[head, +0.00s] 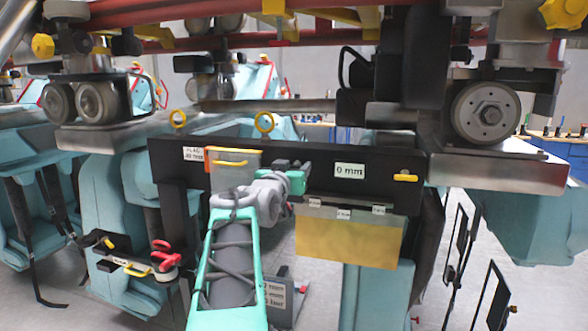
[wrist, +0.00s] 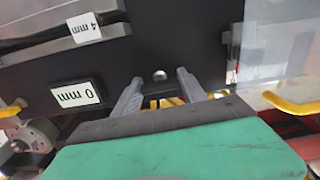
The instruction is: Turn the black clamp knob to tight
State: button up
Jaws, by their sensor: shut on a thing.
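My gripper (head: 297,168) reaches up to the front of the black panel (head: 330,152), left of the white 0 mm label (head: 349,170). In the wrist view my gripper (wrist: 157,80) has its two grey fingers pointing at the panel face, shut with a gap between them. The black clamp knob (wrist: 158,88) is hard to make out, dark against the dark panel between the fingers; a small round metal spot (wrist: 160,75) shows there. In the head view my gripper and arm hide the knob. Its tightness cannot be seen.
A yellow plate (head: 350,240) with small labels hangs below the panel. An orange and grey flag plate (head: 232,165) is left of my gripper. A yellow handle (head: 399,178) is at the panel's right. A red clamp (head: 165,254) sits lower left. Train wheels and rails are overhead.

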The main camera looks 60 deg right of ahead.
jog(key=shift+c, duration=1.4)
jog(key=shift+f+m+b, duration=0.25)
jog(key=shift+m+b, duration=0.05)
jog(key=shift+b, duration=0.7)
jog(key=shift+r+b, duration=0.1)
jog(key=shift+b, duration=0.25)
jog(key=shift+c, duration=0.2)
jog(key=shift+r, duration=0.2)
jog(key=o, duration=1.4)
jog(key=a, duration=0.2)
jog(key=a+b, duration=0.1)
jog(key=a, duration=0.2)
jog(key=s+a+b, duration=0.1)
jog(key=a, duration=0.1)
jog(key=shift+s+a, duration=0.1)
jog(key=shift+a, duration=0.25)
jog(key=shift+f, duration=0.1)
